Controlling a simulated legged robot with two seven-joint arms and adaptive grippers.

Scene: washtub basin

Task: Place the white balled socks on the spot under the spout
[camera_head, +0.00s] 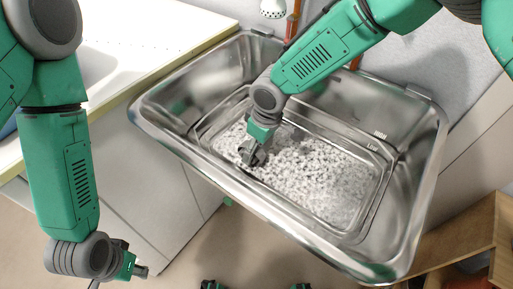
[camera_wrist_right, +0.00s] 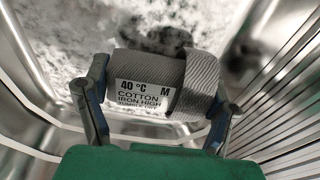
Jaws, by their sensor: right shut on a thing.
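My right gripper (camera_head: 252,155) reaches down into the steel washtub (camera_head: 405,215), over the foamy water near its left side. In the right wrist view the right gripper (camera_wrist_right: 152,100) is shut on a ribbed, folded sock ball (camera_wrist_right: 203,82), its fingers on either side. The ball looks grey rather than white here. It carries a white label (camera_wrist_right: 140,94) reading "40 °C", "M" and "COTTON". My left gripper (camera_head: 136,271) hangs outside the tub at lower left; its jaw state is unclear. A perforated white spout head (camera_head: 272,8) is at the top. No marked spot is discernible beneath it.
White, speckled foam (camera_head: 325,180) covers much of the tub floor. A "LOW" mark shows on the right inner wall. A copper-coloured pipe (camera_head: 292,27) stands behind the tub. A counter (camera_head: 150,35) lies left and wooden shelving (camera_head: 460,240) lower right.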

